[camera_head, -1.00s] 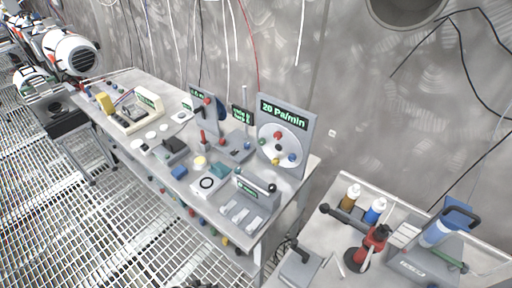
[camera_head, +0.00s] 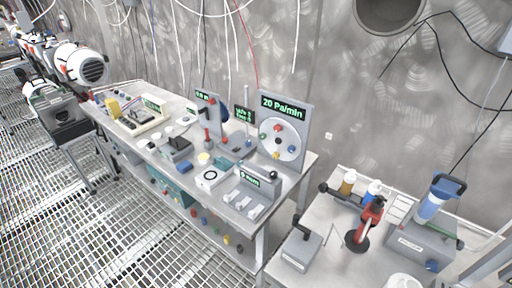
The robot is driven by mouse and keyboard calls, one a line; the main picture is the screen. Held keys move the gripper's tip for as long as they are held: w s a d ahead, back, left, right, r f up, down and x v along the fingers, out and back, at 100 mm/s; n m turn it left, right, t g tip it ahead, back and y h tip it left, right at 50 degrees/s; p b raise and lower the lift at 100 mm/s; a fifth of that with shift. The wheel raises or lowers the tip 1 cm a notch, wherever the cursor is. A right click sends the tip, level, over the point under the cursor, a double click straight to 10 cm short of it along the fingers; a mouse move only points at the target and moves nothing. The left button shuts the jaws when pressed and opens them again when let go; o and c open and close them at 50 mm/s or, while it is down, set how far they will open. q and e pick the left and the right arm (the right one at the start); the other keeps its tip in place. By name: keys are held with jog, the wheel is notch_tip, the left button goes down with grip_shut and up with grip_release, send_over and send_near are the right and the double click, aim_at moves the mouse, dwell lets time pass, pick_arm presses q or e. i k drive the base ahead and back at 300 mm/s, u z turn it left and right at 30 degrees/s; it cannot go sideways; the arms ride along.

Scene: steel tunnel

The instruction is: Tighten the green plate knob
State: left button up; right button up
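A grey upright panel (camera_head: 301,119) with a green-lit display reading "20 Pa/min" stands at the right end of the long table. A round white plate (camera_head: 279,143) is on its face. The green knob (camera_head: 263,136) is at the left of the plate. A red knob (camera_head: 278,128) is at the top, a blue knob (camera_head: 291,149) at the right and a yellow knob (camera_head: 276,155) at the bottom. How tight the green knob is cannot be seen. Neither of my grippers is in view, and nothing covers the plate.
The long table (camera_head: 236,217) carries several devices and small panels. A box with a "0 N/mm" type display (camera_head: 258,178) stands before the plate. A second table (camera_head: 325,258) at the right holds bottles, a red tool (camera_head: 371,213) and a blue-handled device (camera_head: 433,200). Grated floor (camera_head: 130,230) lies in front.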

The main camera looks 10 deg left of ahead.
aim_at(262, 137)
jog(key=k, duration=0.1)
jog(key=u, duration=1.75)
jog(key=i, duration=3.35)
jog(key=z, duration=4.45)
